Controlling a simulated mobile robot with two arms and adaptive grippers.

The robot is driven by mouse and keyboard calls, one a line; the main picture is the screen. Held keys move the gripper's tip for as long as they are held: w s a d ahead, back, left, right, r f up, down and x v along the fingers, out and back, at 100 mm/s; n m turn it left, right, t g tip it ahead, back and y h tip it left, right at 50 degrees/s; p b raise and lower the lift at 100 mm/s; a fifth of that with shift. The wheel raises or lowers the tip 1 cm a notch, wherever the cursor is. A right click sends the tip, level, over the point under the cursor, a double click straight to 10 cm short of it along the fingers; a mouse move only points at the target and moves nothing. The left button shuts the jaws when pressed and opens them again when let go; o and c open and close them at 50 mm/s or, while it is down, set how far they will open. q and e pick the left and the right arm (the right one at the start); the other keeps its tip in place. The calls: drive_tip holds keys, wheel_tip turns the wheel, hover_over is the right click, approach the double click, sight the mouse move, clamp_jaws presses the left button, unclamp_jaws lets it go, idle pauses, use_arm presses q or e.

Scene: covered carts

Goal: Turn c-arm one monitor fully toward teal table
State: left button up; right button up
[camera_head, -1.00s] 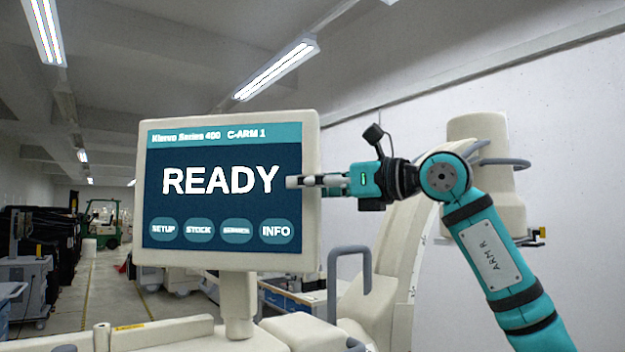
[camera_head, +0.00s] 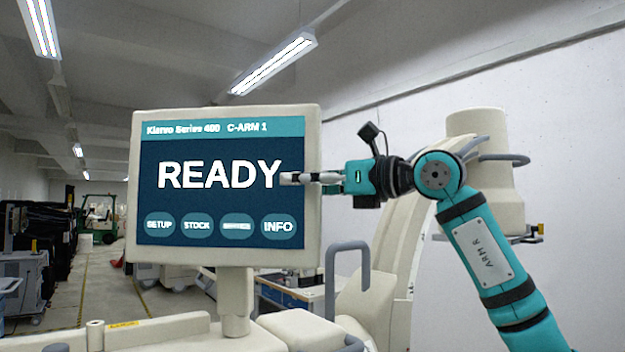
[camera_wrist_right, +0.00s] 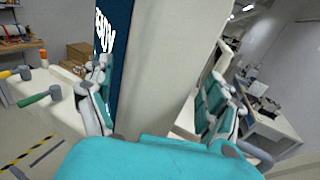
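The C-arm 1 monitor (camera_head: 222,254) is a cream box on a post, its dark blue screen reading READY and facing me almost squarely. My right gripper (camera_head: 300,179) reaches in from the right at the monitor's right edge, one finger in front of the screen. In the right wrist view the gripper (camera_wrist_right: 158,100) is open around the monitor's side edge (camera_wrist_right: 160,70), one finger on the screen side and one behind. I cannot tell whether either finger touches it. My left gripper is not in view. I cannot make out a teal table for certain.
The cream C-arm body (camera_head: 160,331) stands below the monitor, with a grey curved handle (camera_head: 333,290) at the right. A white wall is behind my right arm. A forklift (camera_head: 97,215) and carts (camera_head: 22,285) stand down the aisle at the left.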

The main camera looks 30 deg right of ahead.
drive_tip(key=shift+s, duration=0.1)
idle(0.5)
drive_tip(key=v, duration=1.2)
